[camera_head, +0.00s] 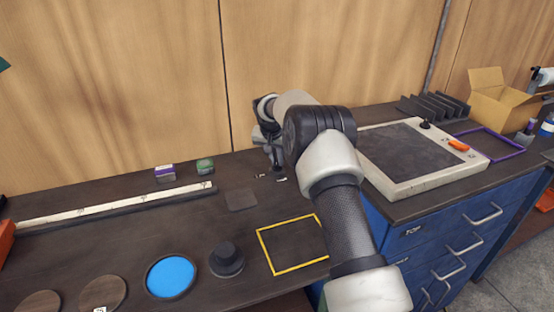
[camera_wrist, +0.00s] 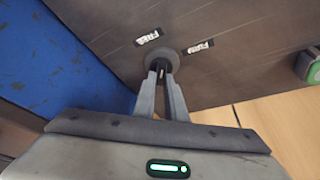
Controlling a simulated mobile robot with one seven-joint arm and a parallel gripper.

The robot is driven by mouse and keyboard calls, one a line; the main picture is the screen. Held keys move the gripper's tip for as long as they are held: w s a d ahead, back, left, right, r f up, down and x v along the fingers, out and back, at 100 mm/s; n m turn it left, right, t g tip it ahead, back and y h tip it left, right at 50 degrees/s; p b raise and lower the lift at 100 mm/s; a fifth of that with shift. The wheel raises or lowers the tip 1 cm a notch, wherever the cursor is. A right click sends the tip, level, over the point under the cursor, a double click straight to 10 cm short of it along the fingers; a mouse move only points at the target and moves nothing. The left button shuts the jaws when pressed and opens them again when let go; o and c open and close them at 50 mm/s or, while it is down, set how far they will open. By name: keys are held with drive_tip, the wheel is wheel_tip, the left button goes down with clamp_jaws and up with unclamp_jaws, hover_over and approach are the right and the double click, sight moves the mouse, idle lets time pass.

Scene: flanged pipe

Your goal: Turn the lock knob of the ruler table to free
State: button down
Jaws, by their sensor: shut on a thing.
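The lock knob (camera_wrist: 162,53) is a small dark knob on a round grey disc, seen at the upper middle in the wrist view. My gripper (camera_wrist: 161,70) is shut on it, one finger on each side. Two small white labels, one left (camera_wrist: 149,37) and one right (camera_wrist: 199,46) of the disc, carry print too blurred to read surely. In the head view, my gripper (camera_head: 275,158) is at the back of the dark table (camera_head: 110,208), near two tiny labels (camera_head: 281,179). There the knob is hidden. The knob's pointing direction cannot be told.
A long white ruler (camera_head: 120,204) lies at left, with small purple (camera_head: 165,173) and green (camera_head: 205,166) boxes behind it. A yellow frame (camera_head: 265,254), black knobbed weight (camera_head: 227,260) and blue disc (camera_head: 171,278) are in front. A white-edged panel (camera_head: 412,190) stands right.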

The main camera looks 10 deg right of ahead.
drive_tip(key=n+y, duration=0.1)
drive_tip(key=n, duration=0.2)
drive_tip(key=shift+n+y+p, duration=0.7)
drive_tip(key=shift+n+y, duration=0.1)
drive_tip(key=shift+n, duration=1.1)
drive_tip(key=c, duration=1.8)
unclamp_jaws()
drive_tip(key=shift+r, duration=0.1)
drive_tip(key=v, duration=1.7)
drive_tip(key=shift+s+p, duration=0.25)
drive_tip(key=shift+p, duration=0.05)
